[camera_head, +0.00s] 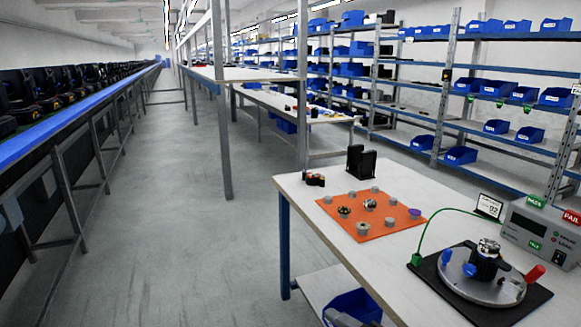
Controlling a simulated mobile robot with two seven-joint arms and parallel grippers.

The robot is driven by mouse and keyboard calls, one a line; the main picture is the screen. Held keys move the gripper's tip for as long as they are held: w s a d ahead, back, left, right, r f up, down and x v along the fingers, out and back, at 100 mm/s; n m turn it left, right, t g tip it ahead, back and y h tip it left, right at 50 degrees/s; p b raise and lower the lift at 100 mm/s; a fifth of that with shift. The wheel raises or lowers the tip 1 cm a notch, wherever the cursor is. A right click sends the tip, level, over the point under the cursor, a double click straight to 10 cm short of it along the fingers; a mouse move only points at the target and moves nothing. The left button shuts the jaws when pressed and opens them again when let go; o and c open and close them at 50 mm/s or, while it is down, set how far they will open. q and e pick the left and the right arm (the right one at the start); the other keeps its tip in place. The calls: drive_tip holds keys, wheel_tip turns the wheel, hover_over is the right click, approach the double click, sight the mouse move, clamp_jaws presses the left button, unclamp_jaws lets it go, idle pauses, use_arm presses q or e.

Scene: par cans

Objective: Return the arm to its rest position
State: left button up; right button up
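Neither of my arms and neither gripper shows in the head view. A white workbench (300,187) stands at the right. On it lies an orange mat (348,215) with several small round grey parts on it, and a purple disc (415,212) at its right edge. A round metal fixture (475,285) sits on a black base at the front right, with a dark and silver part (487,262) standing on it and a red handle (535,273) at its side.
A grey tester box (540,240) with PASS and FAIL labels stands at the bench's right. A black holder (361,162) stands behind the mat. A blue bin (355,305) is on the lower shelf. Shelves with blue bins (460,155) line the back right. The aisle floor at left is clear.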

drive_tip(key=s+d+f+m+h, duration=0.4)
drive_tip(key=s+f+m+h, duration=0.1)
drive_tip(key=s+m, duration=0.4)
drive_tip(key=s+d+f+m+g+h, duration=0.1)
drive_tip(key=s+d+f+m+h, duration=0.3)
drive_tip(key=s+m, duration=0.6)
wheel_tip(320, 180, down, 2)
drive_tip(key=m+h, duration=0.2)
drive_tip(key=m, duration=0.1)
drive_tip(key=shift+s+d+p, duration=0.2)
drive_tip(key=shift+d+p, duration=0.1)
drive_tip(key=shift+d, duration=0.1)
